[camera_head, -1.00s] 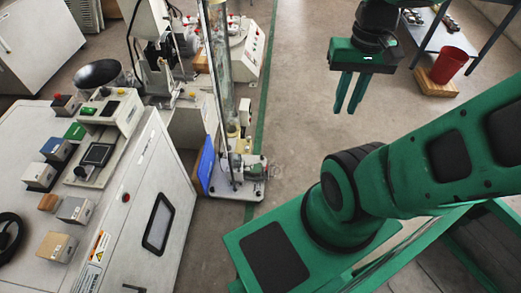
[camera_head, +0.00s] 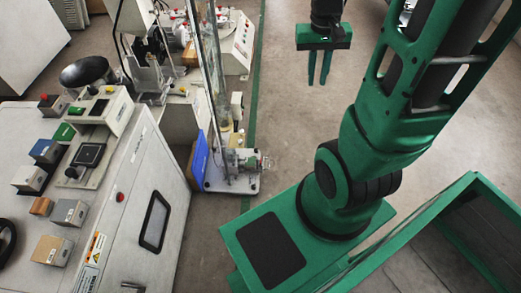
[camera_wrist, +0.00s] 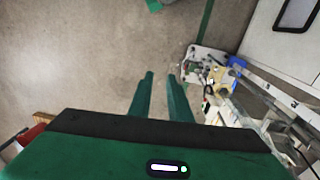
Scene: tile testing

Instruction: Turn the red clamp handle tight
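I cannot clearly pick out a red clamp handle in any view. Small red parts (camera_head: 222,14) show on the white machine at the top of the head view, too small to tell apart. A tall clear column on a metal base (camera_head: 216,184) stands at the centre left, with small fittings (camera_head: 242,160) low on it. My gripper (camera_head: 318,82) hangs over bare floor, right of the column and apart from it. In the wrist view my gripper (camera_wrist: 159,76) has a gap between its two fingers, with nothing in it. The column's base (camera_wrist: 190,70) shows right of the fingers.
A grey bench (camera_head: 165,165) with several small coloured boxes and a red button (camera_head: 120,197) fills the left. A blue panel (camera_head: 199,160) stands beside the column base. Floor between the column and my gripper is clear. A red object (camera_wrist: 30,132) shows at the wrist view's lower left.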

